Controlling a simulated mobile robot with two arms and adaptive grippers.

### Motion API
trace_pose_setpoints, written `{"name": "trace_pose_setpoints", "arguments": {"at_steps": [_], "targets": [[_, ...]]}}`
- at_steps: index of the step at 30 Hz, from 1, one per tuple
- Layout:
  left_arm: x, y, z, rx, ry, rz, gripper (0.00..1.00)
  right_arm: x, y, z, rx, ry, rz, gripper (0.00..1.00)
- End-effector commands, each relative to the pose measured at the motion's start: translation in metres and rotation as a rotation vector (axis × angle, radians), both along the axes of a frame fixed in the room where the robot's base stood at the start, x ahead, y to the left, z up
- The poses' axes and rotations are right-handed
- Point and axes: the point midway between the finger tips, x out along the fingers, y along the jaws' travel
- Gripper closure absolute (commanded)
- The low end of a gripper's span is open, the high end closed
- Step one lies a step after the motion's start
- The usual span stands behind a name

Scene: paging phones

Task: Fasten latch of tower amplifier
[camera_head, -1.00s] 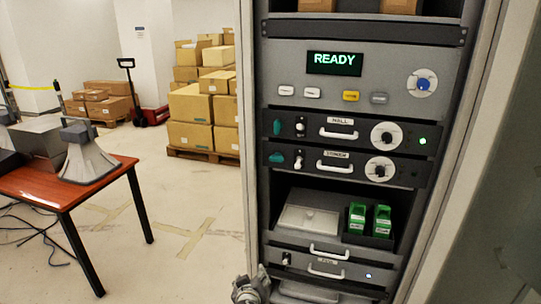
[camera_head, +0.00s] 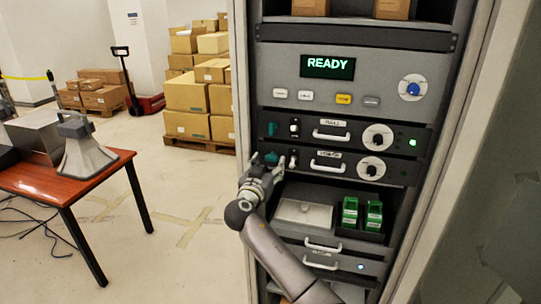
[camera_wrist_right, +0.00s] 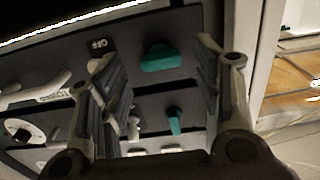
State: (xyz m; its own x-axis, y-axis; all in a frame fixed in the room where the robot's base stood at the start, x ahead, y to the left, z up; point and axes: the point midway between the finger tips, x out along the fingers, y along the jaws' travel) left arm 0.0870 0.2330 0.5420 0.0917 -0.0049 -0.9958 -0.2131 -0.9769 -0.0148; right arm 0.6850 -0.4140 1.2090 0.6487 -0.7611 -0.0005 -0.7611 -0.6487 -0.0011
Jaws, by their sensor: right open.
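The tower amplifier (camera_head: 340,166) is the lower of two dark units with white handles in the rack. Its teal latch (camera_head: 271,158) lies sideways at its left end, beside a white-knobbed lever (camera_head: 292,161). My right gripper (camera_head: 263,174) is open just in front of this latch, partly covering the panel's left end. In the right wrist view, the sideways teal latch (camera_wrist_right: 160,58) shows between the two spread fingers, which are not visibly closed on it. My left gripper is out of view.
The hall amplifier (camera_head: 345,135) sits directly above, with its teal latch (camera_head: 272,128) upright. Below is a shelf with green modules (camera_head: 350,213) and a grey lidded box (camera_head: 303,213). A red table (camera_head: 70,184) with a horn speaker stands left; the floor between is open.

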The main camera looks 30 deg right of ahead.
Motion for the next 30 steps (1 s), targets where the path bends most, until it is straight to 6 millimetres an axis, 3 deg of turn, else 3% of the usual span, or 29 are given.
{"name": "trace_pose_setpoints", "arguments": {"at_steps": [7, 18, 28, 30], "targets": [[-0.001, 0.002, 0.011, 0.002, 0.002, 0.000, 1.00, 0.016, -0.018, 0.001, -0.002, 0.001, 0.001, 0.41], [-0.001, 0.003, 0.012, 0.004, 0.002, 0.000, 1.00, 0.018, -0.021, -0.001, 0.000, 0.000, 0.001, 0.41], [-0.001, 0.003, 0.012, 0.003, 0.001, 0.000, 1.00, 0.018, -0.021, -0.001, -0.001, 0.001, 0.001, 0.83], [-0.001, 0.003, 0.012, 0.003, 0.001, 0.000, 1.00, 0.018, -0.021, -0.001, 0.000, 0.001, 0.001, 0.87]]}}
